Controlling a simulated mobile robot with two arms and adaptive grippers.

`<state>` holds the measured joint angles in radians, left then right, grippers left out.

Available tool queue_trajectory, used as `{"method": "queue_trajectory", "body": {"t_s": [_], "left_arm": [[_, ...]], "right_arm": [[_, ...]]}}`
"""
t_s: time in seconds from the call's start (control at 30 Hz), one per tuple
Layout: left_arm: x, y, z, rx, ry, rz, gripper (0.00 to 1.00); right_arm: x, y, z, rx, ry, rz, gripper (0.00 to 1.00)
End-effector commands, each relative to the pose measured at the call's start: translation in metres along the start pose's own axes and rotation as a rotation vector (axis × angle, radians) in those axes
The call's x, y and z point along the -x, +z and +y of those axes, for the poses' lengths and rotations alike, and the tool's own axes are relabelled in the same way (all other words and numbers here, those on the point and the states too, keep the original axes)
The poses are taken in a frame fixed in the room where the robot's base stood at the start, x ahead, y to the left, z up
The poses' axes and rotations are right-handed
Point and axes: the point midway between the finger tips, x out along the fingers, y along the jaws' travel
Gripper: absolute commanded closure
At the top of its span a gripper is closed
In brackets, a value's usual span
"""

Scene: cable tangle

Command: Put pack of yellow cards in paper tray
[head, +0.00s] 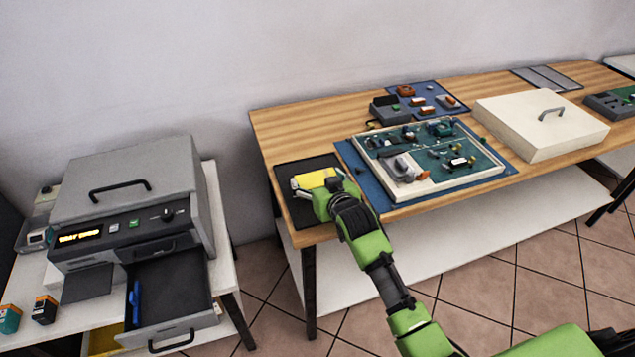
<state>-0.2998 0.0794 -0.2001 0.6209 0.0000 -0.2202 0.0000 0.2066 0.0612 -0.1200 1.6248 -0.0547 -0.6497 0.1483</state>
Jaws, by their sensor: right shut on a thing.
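My right gripper (312,186) is at the left end of the wooden table, over a black mat (297,216). It is shut on the pack of yellow cards (315,179), partly hidden by the fingers. I cannot tell whether the pack touches the mat. The paper tray (180,321) appears to be the dark drawer pulled out at the front of the grey printer (126,185), at the left. A narrow blue part (136,300) shows along its left inside. My left gripper is not in view.
The wooden table (285,122) holds a circuit board in a frame (436,185) on a blue mat, and a cream lid (545,128). Small cartridges (44,309) stand left of the tray. A floor gap (262,275) separates the table from the printer stand.

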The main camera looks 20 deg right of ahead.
Motion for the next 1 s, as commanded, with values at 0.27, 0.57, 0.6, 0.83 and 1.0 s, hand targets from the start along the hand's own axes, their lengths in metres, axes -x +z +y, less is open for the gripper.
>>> {"method": "queue_trajectory", "body": {"t_s": [0.27, 0.57, 0.6, 0.83, 1.0], "left_arm": [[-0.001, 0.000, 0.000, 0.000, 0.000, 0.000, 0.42], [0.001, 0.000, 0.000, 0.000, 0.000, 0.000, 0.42], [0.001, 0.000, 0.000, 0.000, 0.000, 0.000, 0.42], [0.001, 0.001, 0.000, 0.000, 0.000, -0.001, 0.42], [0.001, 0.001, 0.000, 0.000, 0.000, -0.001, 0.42]], "right_arm": [[0.003, -0.008, 0.000, 0.000, 0.000, 0.002, 0.48], [0.039, -0.045, -0.007, -0.001, -0.002, 0.004, 0.48], [0.050, -0.052, -0.009, -0.001, -0.002, 0.006, 0.48], [0.110, -0.066, -0.025, -0.002, -0.002, 0.001, 0.48], [0.145, -0.068, -0.036, -0.002, -0.003, 0.001, 0.48]]}}
